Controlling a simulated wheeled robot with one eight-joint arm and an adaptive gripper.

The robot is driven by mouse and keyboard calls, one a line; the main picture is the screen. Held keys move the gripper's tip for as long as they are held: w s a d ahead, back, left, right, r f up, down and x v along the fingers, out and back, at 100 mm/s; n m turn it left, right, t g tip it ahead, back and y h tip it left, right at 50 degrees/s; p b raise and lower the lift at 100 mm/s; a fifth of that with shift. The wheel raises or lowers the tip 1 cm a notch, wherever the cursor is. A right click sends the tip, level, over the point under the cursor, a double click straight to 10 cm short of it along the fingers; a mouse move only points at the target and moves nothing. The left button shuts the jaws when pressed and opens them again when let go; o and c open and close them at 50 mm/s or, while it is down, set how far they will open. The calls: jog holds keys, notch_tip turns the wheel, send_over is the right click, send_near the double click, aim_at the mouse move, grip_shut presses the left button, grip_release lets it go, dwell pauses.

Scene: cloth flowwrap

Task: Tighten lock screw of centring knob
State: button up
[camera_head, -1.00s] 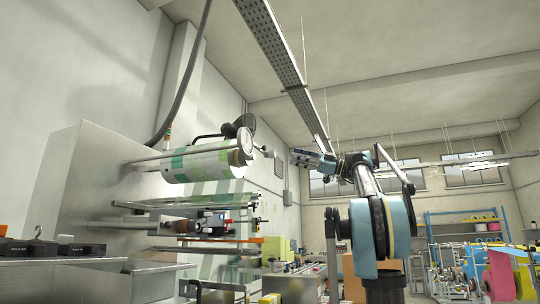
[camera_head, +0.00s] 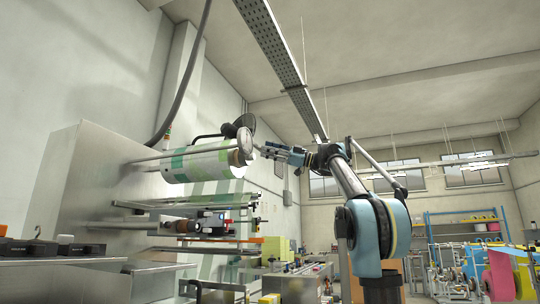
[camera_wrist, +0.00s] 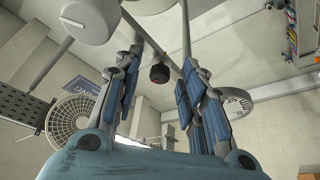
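In the wrist view a small black knob (camera_wrist: 158,73) with a reddish spot shows between the fingers of my gripper (camera_wrist: 160,72), close to a metal bar. It seems to lie beyond the fingertips, with no contact visible. My gripper is open and empty, its two blue-padded fingers well apart. In the head view my gripper (camera_head: 266,150) points left at the free end of the roll shaft, just right of the printed film roll (camera_head: 200,163) and a grey disc (camera_head: 245,141). I cannot make out a separate lock screw.
A black disc (camera_head: 246,122) stands above the roll end. Rollers and film paths lie below it on the grey machine cabinet (camera_head: 85,170). A round grille (camera_wrist: 72,120) and a pale round part (camera_wrist: 90,22) flank the left finger in the wrist view.

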grip_shut()
jog(key=shift+m, duration=0.5)
jog(key=shift+s+a+r+m+t+h, duration=0.2)
jog(key=shift+m+t+h, duration=1.4)
jog(key=shift+m, duration=4.05)
jog(key=shift+s+d+r+m+t+h, duration=0.2)
jog(key=shift+m+t+h, duration=1.35)
jog(key=shift+m, duration=4.15)
jog(key=shift+s+a+r+m+t+h, duration=0.2)
jog(key=shift+m+t+h, duration=1.35)
jog(key=shift+m, duration=4.1)
jog(key=shift+s+f+t+y, duration=0.1)
jog(key=shift+f+t+y, duration=0.05)
jog(key=shift+t+y, duration=0.2)
